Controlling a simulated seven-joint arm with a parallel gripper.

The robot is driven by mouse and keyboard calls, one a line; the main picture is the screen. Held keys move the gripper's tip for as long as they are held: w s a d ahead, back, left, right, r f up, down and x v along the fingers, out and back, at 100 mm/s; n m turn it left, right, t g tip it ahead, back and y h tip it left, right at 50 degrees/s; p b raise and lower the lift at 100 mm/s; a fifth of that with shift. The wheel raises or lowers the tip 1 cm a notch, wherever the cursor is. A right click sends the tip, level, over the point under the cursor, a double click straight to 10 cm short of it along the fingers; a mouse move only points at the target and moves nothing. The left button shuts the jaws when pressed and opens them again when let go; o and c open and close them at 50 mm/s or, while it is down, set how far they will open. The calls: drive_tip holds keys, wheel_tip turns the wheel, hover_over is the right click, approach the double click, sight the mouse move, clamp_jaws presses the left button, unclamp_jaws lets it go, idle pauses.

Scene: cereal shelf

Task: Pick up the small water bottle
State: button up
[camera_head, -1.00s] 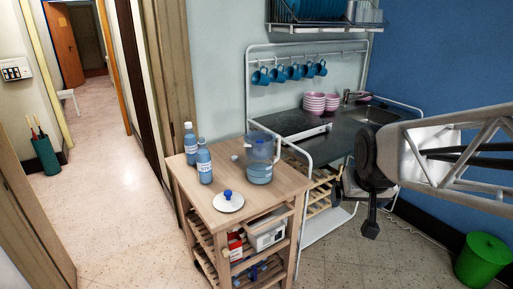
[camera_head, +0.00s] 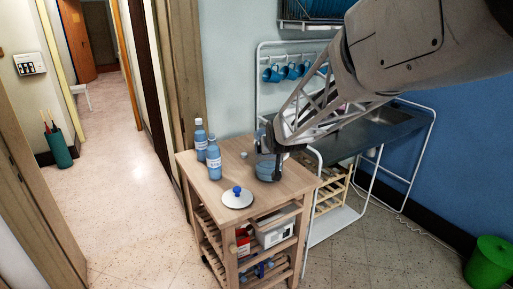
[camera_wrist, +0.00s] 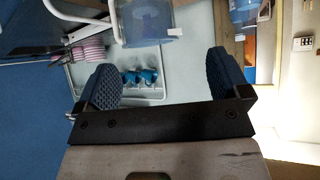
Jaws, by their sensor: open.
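The pitcher (camera_wrist: 150,25) shows at the top there, and part of a blue bottle (camera_wrist: 243,14) at the upper right.
A round white lid with a blue knob (camera_head: 237,198) lies at the front of the cart top (camera_head: 207,187). Blue mugs (camera_head: 291,71) hang behind on a rack. A sink unit (camera_head: 390,128) stands to the right. The floor left of the cart is clear.

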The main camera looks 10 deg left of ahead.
drive_tip(key=w+a+f+n+y, duration=0.1)
drive_tip(key=w+a+f, duration=0.2)
drive_tip(key=a, duration=0.3)
drive_tip(key=w+a+f+y, duration=0.1)
drive_tip(key=w+a+f, duration=0.1)
drive_tip(key=a, duration=0.4)
drive_tip(key=n+t+y, duration=0.1)
drive_tip(key=t+y, duration=0.1)
approach(215, 154)
drive_tip(key=x, duration=0.5)
drive_tip(key=shift+w+a, duration=0.15)
drive_tip(key=shift+w+a, duration=0.1)
drive_tip(key=shift+x, duration=1.15)
drive_tip(key=shift+x, duration=2.65)
drive_tip(key=shift+f, duration=0.1)
drive_tip(key=shift+c, duration=0.2)
drive_tip(key=c, duration=1.2)
